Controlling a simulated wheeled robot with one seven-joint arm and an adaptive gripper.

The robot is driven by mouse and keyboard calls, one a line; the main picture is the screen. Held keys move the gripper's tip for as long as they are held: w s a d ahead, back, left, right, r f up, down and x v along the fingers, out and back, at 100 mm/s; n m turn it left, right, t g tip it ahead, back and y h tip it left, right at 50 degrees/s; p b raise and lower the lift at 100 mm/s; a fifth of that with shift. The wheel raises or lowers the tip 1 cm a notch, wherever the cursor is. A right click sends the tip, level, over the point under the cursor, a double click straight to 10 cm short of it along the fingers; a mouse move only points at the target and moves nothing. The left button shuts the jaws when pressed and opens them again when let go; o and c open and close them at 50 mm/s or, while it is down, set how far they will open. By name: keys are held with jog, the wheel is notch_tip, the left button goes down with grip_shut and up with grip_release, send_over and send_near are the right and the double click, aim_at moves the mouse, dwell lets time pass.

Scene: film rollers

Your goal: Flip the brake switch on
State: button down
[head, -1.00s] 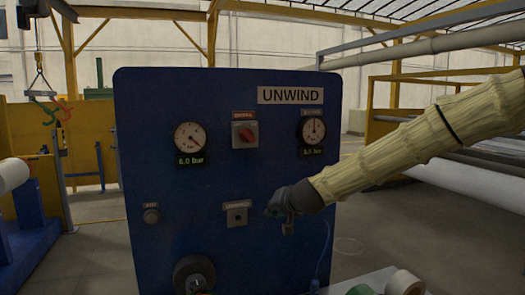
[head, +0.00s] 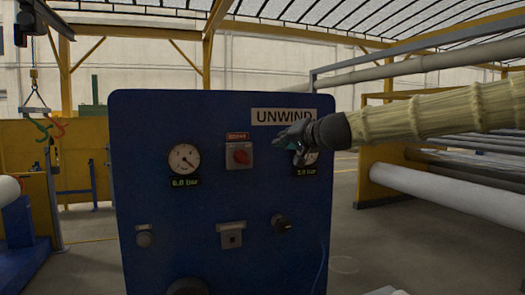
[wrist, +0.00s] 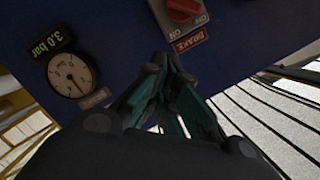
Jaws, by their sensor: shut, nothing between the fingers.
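The brake switch is a red rotary knob (head: 241,155) on a grey plate, under a small red label, on the blue panel (head: 200,115). In the wrist view the red knob (wrist: 184,9) is at the top edge, partly cut off, beside its red "BRAKE" label (wrist: 189,40) and "ON" lettering. My gripper (head: 284,138) is up and right of the knob in the head view, below the "UNWIND" sign, and apart from the knob. Its fingers (wrist: 166,66) are shut and empty, and cover part of the right gauge in the head view.
A left gauge (head: 184,159) reads 6.0 bar and the right gauge (wrist: 73,75) reads 3.0 bar. Lower on the panel are a grey square fitting (head: 231,236), a left knob (head: 144,239) and a dark right knob (head: 282,223). White rollers (head: 440,194) stand behind at right.

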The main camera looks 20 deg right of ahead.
aim_at(242, 158)
jog(key=shift+w+f, duration=0.1)
jog(key=shift+f, duration=0.05)
jog(key=w+a+f+b, duration=0.1)
jog(key=w, duration=0.2)
jog(key=w+a+f+b, duration=0.1)
jog(key=w+a, duration=0.1)
jog(key=w, duration=0.1)
jog(key=w+a+f+b, duration=0.1)
jog(key=w+f, duration=0.1)
jog(key=w, duration=0.1)
jog(key=shift+w+a, duration=0.15)
jog(key=shift+a, duration=0.15)
jog(key=shift+a+f, duration=0.15)
jog(key=shift+a, duration=0.05)
jog(key=shift+w+f+b, duration=0.1)
jog(key=shift+f+b, duration=0.1)
jog(key=shift+b, duration=0.35)
